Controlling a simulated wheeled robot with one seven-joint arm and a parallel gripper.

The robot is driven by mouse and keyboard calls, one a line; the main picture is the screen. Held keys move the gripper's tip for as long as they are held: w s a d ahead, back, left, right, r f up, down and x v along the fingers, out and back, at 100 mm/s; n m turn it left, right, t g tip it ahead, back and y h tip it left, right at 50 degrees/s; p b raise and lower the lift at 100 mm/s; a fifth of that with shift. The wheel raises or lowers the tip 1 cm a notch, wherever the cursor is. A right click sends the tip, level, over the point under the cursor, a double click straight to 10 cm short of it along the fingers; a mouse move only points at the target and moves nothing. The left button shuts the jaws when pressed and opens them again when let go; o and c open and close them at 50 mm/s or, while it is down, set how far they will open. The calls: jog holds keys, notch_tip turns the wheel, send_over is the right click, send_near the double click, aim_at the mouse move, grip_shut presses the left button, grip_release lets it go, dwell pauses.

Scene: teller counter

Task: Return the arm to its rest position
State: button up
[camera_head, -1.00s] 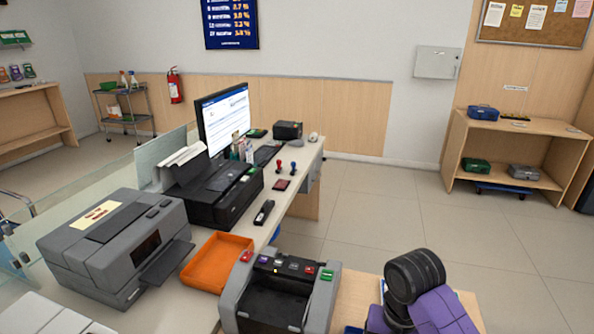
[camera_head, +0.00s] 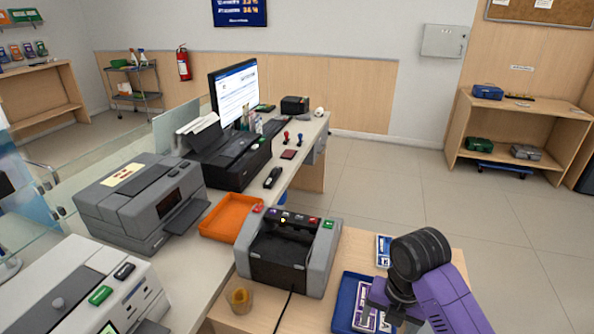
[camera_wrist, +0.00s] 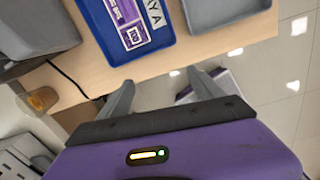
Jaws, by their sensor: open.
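My arm, with a purple link and a black joint, is at the lower right of the head view. My gripper (camera_wrist: 160,79) shows in the wrist view with two grey fingers spread apart and nothing between them. In the head view its dark end overlaps the blue tray (camera_head: 345,302), and its fingertips are not clear there. The blue tray (camera_wrist: 88,22) also shows in the wrist view, beyond the fingers, holding purple-and-white printed items.
A grey counting machine (camera_head: 288,252) stands left of the arm, with a small amber cup (camera_head: 239,299) nearby. An orange tray (camera_head: 228,216) and printers line the counter. A grey tray (camera_wrist: 215,14) shows in the wrist view. Open floor lies right.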

jog(key=w+a+r+m+t+y, duration=0.4)
jog(key=w+a+r+m+t, duration=0.5)
jog(key=m, duration=0.5)
jog(key=s+d+m+t+h, duration=0.1)
jog(key=s+d+m, duration=0.2)
jog(key=s, duration=1.2)
jog(key=s+d+m+t+h, duration=0.1)
jog(key=s+d+m+t, duration=0.1)
jog(key=s+m, duration=0.6)
jog(key=s+d+m+t+h, duration=0.2)
jog(key=s+d+m, duration=0.2)
jog(key=s, duration=1.8)
jog(key=shift+d+r+m, duration=0.2)
jog(key=shift+r+m, duration=0.2)
jog(key=shift+m, duration=0.5)
